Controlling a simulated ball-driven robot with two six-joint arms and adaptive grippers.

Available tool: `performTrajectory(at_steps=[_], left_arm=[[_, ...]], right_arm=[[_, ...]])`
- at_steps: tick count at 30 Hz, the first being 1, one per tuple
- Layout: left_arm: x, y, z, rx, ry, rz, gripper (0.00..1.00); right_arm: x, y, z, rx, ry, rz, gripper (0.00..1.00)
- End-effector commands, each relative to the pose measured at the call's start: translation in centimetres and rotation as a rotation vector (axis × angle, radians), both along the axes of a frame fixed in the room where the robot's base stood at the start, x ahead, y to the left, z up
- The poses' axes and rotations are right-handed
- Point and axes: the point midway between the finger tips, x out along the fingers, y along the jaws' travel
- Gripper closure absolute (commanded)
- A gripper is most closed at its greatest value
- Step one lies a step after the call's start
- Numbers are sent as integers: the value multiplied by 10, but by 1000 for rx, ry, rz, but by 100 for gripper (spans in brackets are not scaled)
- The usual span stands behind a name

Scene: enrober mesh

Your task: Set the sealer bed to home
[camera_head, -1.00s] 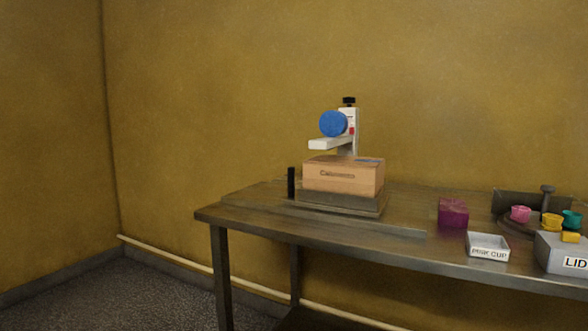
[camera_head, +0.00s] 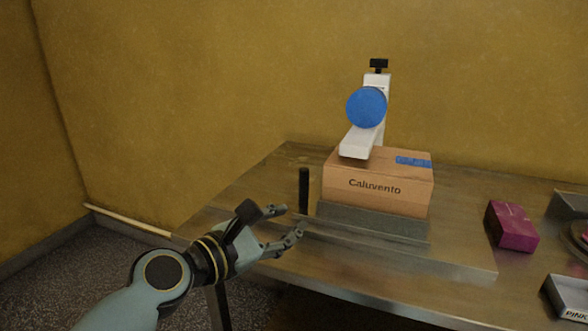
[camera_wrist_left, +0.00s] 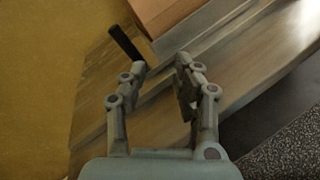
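The sealer bed (camera_head: 372,219) is a dark grey slab on the table, with a cardboard box (camera_head: 376,190) marked "Caluvento" standing on it. A black upright handle (camera_head: 304,190) stands at the bed's left side; it also shows in the left wrist view (camera_wrist_left: 126,43), ahead of the fingers. The white sealer head with a blue disc (camera_head: 367,107) rises behind and over the box. My left gripper (camera_head: 292,223) is open and empty, a little in front of and left of the handle, apart from it. It also shows in the left wrist view (camera_wrist_left: 158,80). My right gripper is not in view.
A steel table (camera_head: 458,287) carries everything. A purple block (camera_head: 512,226) and a grey tray (camera_head: 570,297) with a partly cut-off label lie to the right. The table's front edge is under my left arm. The table left of the handle is clear.

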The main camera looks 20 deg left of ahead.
Motion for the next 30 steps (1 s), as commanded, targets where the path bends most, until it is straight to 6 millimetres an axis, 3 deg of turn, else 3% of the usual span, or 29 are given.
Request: performTrajectory(at_steps=[4,10,14,24,30], left_arm=[[21,13,12,-267,11,100,70],[40,29,18,-532,23,197,70],[52,29,19,-565,22,208,70],[116,16,18,-560,22,206,70],[141,12,17,-556,23,206,70]], right_arm=[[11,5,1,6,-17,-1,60],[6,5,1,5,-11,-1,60],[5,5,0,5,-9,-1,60],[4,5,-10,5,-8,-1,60],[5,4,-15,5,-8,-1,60]])
